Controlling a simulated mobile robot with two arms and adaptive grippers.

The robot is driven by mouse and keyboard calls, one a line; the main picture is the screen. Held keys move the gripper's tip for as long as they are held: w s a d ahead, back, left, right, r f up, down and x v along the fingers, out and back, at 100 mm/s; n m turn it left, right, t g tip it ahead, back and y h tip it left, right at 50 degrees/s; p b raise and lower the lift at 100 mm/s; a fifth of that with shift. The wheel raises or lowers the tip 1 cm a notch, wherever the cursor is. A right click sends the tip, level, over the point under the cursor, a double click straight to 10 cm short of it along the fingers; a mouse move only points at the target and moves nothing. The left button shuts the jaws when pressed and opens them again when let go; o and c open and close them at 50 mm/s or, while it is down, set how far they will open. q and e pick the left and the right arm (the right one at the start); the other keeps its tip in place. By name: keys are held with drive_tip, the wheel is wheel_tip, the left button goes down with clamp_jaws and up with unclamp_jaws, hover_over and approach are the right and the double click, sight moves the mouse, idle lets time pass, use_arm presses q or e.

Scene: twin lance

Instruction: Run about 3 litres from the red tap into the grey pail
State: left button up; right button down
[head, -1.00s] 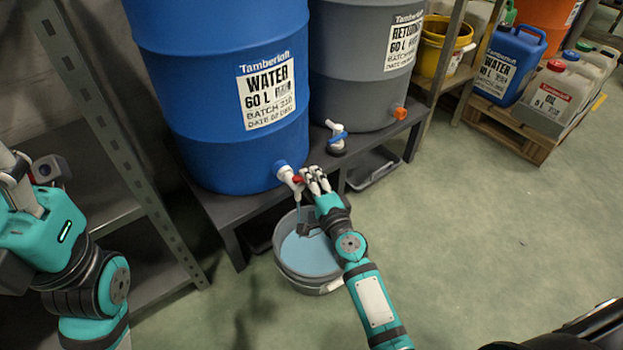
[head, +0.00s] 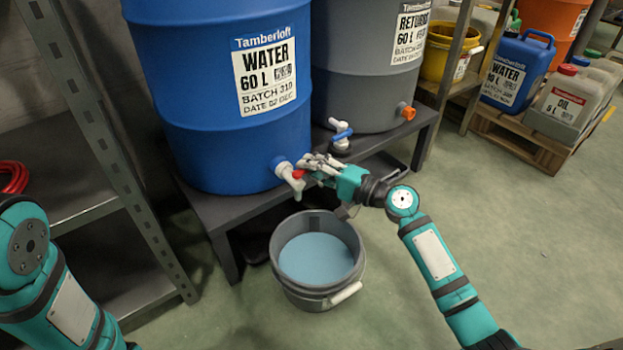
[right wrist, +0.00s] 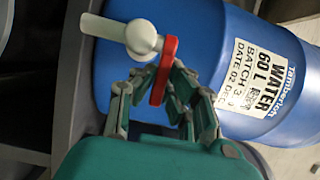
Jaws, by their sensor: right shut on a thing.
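The red tap (head: 285,171) has a white body and a red handle, and sticks out low on the blue water barrel (head: 200,120). My right gripper (head: 309,166) is shut on the tap's red handle. In the right wrist view its fingers (right wrist: 160,90) close on both sides of the red handle (right wrist: 165,70), beside the white spout. The grey pail (head: 312,299) stands upright on the floor below the tap and holds pale blue water (head: 315,258). No stream shows between spout and pail. My left arm shows at the left edge, its gripper out of view.
A grey barrel (head: 370,90) with a blue-handled tap (head: 341,134) stands beside the blue one on a dark bench (head: 215,215). A metal shelf (head: 110,150) is at left. Jugs stand on a pallet (head: 530,148) at back right.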

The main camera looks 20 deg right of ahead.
drive_tip(key=shift+f, duration=0.2)
drive_tip(key=shift+n+g+y, duration=0.3)
drive_tip(key=shift+y, duration=0.1)
drive_tip(key=c, duration=1.4)
unclamp_jaws()
drive_tip(key=shift+r, duration=0.1)
drive_tip(key=shift+o, duration=0.2)
drive_tip(key=v, duration=1.2)
drive_tip(key=shift+a+r, duration=0.1)
